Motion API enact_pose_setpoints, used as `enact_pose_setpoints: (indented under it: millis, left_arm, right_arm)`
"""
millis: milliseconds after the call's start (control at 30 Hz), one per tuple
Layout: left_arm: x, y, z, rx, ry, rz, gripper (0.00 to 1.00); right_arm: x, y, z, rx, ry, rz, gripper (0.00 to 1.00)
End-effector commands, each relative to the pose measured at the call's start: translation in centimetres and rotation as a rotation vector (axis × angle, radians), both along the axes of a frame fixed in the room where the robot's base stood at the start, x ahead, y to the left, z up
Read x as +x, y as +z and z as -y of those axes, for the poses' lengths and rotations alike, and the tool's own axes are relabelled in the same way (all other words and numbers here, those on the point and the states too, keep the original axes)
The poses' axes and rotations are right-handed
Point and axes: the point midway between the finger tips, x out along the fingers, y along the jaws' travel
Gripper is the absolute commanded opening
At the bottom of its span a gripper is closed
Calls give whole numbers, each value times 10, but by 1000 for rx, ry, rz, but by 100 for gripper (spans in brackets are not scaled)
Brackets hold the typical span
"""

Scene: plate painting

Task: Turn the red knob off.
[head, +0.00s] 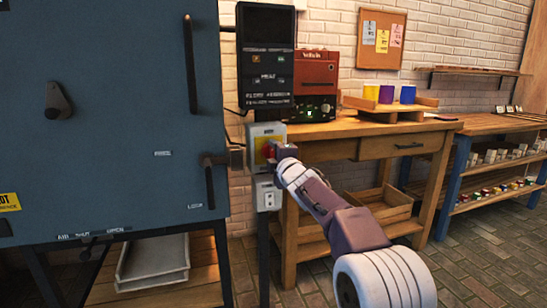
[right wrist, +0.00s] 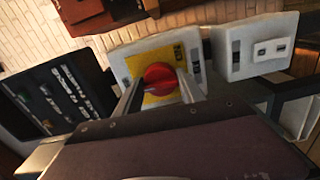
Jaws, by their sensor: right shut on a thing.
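The red knob (head: 269,150) sits on a yellow plate on a grey switch box (head: 258,132), mounted on a post beside the big blue-grey oven cabinet. In the right wrist view the knob (right wrist: 160,77) is a round red dial with a pale mark on its left side, on the yellow plate (right wrist: 150,55). My right gripper (head: 281,152) reaches in from the lower right at the knob. Its two fingers show on either side of the knob, shut on it. My left gripper is not in view.
A grey socket box (head: 268,195) hangs just below the switch box, and a black control panel (head: 266,55) is above. The cabinet door's handle (head: 209,180) is close on the left. A wooden workbench (head: 350,128) with a red machine (head: 316,80) stands behind the arm.

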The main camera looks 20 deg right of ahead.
Motion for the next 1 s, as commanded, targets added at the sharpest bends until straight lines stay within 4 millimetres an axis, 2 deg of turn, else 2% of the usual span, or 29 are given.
enact_pose_setpoints:
  millis: [700,733,767,800,1000]
  left_arm:
    - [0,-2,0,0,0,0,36]
    - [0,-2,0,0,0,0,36]
    - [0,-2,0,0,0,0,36]
    - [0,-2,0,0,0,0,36]
    - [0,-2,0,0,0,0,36]
  right_arm:
    - [0,-1,0,-68,0,-2,6]
    - [0,-1,0,-68,0,-1,52]
    - [0,-1,0,-67,0,-1,60]
    - [0,-1,0,-67,0,-1,66]
    - [0,-1,0,-66,0,0,66]
